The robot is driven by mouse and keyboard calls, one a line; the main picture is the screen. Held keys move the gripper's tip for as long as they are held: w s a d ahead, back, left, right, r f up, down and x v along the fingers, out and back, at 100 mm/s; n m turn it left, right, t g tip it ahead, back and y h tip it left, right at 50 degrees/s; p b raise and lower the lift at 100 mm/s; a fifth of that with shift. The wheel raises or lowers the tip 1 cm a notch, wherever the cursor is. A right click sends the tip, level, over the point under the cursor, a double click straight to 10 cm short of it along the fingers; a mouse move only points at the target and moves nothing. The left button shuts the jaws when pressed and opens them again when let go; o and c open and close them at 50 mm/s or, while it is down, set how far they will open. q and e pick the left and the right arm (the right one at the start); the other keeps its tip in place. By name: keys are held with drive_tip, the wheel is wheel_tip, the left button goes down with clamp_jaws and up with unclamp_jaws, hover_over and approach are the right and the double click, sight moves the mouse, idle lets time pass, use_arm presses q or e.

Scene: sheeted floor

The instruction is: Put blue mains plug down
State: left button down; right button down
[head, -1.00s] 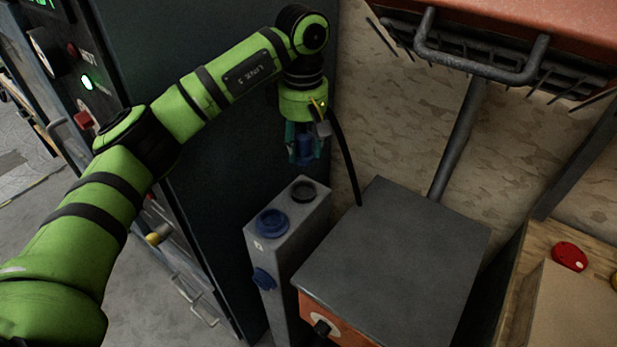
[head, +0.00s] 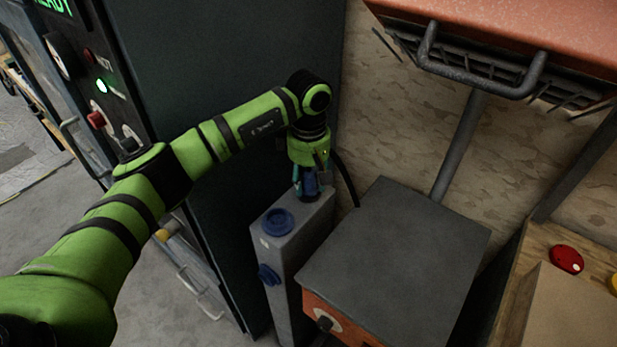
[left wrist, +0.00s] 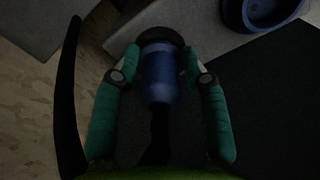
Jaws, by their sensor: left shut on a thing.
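The blue mains plug (head: 311,184) is upright in my left gripper (head: 311,192), over the far end of the grey post's top. In the left wrist view the plug (left wrist: 160,80) sits between the two green fingers of the gripper (left wrist: 160,60), with a dark round socket rim (left wrist: 158,38) at its tip. The fingers are shut on it. I cannot tell whether the plug is in the dark socket or just above it. A black cable (head: 347,180) hangs beside the gripper. My right gripper is not in view.
The grey post (head: 296,250) carries a blue-lidded socket (head: 278,222) on top and another blue socket (head: 268,274) on its side. A grey-topped box (head: 400,250) stands close on the right. A dark cabinet (head: 225,80) is behind on the left.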

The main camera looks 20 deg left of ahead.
use_arm(q)
drive_tip(key=c, duration=0.9)
unclamp_jaws()
drive_tip(key=shift+f, duration=0.1)
drive_tip(key=shift+o, duration=1.2)
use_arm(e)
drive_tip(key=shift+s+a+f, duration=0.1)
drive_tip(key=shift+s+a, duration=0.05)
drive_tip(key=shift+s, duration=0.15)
use_arm(q)
drive_tip(key=shift+r, duration=0.35)
wheel_tip(320, 180, up, 11)
drive_tip(key=shift+f+b, duration=0.15)
drive_tip(key=shift+b, duration=0.85)
drive_tip(key=shift+r, duration=0.5)
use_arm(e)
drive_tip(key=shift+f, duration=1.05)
